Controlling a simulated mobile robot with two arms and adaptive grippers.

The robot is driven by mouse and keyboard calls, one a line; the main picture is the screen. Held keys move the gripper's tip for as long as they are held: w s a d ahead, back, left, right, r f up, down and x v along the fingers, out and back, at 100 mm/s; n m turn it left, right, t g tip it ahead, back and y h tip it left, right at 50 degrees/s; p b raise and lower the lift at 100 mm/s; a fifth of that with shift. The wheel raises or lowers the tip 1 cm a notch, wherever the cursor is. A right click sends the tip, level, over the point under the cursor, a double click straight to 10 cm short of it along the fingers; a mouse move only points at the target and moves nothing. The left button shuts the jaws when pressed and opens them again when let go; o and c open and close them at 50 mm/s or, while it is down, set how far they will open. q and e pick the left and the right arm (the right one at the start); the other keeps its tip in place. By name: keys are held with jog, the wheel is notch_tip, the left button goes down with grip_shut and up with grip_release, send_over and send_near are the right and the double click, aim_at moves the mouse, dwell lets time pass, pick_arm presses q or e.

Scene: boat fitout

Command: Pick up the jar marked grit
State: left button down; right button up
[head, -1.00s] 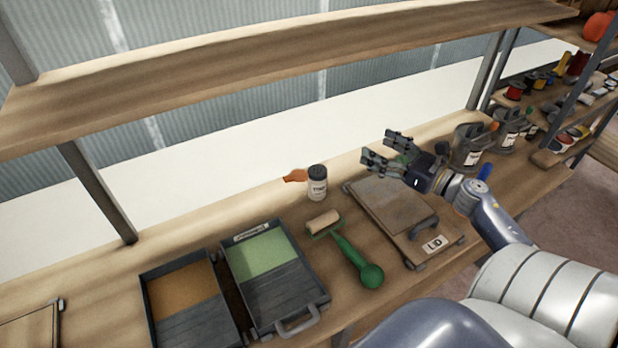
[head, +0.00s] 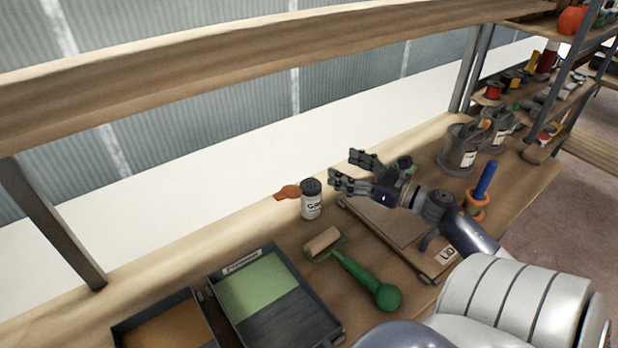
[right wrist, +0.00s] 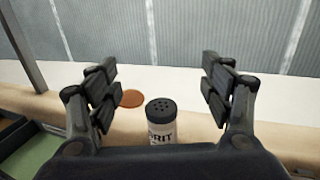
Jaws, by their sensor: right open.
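The jar marked grit (head: 311,203) is a small white jar with a dark perforated cap. It stands upright on the bench towards the back. In the right wrist view the jar (right wrist: 161,126) shows between and beyond the fingers, its label partly reading "RIT". My right gripper (head: 350,172) is open and empty, just right of the jar and above the board with the "LID" label. In the right wrist view the open fingers (right wrist: 160,88) stand wide apart, one each side of the jar, not touching it. My left gripper is not in view.
An orange-brown flat thing (head: 287,193) lies behind the jar. A roller with a green handle (head: 357,272) lies in front of it. The lidded board (head: 400,228) lies under my right arm. Dark cans (head: 460,150) stand further right.

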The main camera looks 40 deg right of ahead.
jog(key=b, duration=1.2)
send_near(320, 193)
jog(key=w, duration=0.3)
jog(key=shift+f, duration=0.4)
jog(key=p+x, duration=0.1)
jog(key=x, duration=0.3)
jog(key=shift+w+a, duration=0.1)
jog(key=shift+w, duration=0.25)
jog(key=shift+a+f+p+x, duration=0.15)
jog(key=shift+p+x, duration=0.15)
jog(key=shift+x, duration=1.2)
jog(key=shift+a+f+p+x, duration=0.15)
jog(key=shift+p+x, duration=0.15)
jog(key=shift+x, duration=1.2)
jog(key=shift+s, duration=0.1)
jog(key=shift+r, duration=0.1)
jog(key=c, duration=1.2)
